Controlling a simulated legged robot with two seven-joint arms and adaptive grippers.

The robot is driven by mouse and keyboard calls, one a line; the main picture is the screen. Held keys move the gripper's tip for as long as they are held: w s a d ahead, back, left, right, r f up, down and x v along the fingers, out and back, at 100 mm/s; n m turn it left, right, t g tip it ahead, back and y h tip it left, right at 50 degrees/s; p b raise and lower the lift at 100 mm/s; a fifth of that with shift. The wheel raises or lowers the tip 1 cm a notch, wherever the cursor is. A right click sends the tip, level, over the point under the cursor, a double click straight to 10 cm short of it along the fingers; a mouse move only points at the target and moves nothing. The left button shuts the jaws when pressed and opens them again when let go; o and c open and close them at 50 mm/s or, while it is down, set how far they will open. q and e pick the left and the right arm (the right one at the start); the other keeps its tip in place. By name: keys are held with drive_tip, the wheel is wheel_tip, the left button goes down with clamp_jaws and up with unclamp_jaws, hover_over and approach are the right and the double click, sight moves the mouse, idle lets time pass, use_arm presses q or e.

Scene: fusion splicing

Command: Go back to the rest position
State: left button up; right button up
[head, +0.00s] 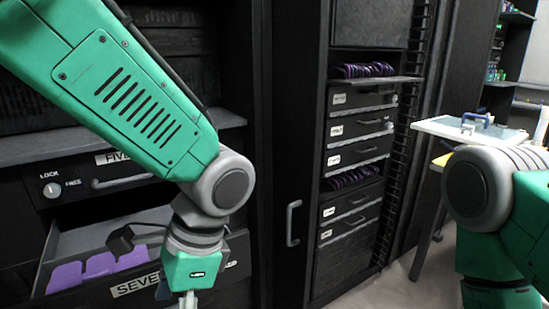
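My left arm reaches in from the upper left, bent down at a grey wrist joint. My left gripper (188,298) hangs at the bottom edge, in front of an open drawer (137,285) labelled "SEVEN". Its fingertips are cut off, so its opening and any held thing cannot be seen. The drawer holds purple pieces (100,265), and a black part with a cable (124,239) shows above them. My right arm is at the right edge; its gripper is out of view.
A drawer front (85,185) labelled "FIVE" with a lock knob is above. A dark rack (358,215) with several drawers stands in the middle, beside a door handle (293,223). A white table (440,126) with a blue-handled item is behind my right arm. Floor shows between.

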use_arm(q)
drive_tip(key=s+a+f+n+h, duration=0.2)
drive_tip(key=s+f+n, duration=0.1)
drive_tip(key=f, duration=0.8)
drive_tip(key=s+a+f+n+h, duration=0.2)
drive_tip(key=s+f+n+h, duration=0.1)
drive_tip(key=f, duration=0.9)
drive_tip(key=s+a+f+n+t+y, duration=0.1)
drive_tip(key=s+a+f+n+t, duration=0.1)
drive_tip(key=s+a+f+n, duration=0.3)
drive_tip(key=s+a+f, duration=0.3)
drive_tip(key=a, duration=0.2)
drive_tip(key=shift+s+a+t, duration=0.25)
drive_tip(key=shift+a+t, duration=0.05)
drive_tip(key=shift+t, duration=0.1)
drive_tip(key=shift+w+d+f, duration=0.1)
drive_tip(key=shift+w, duration=0.05)
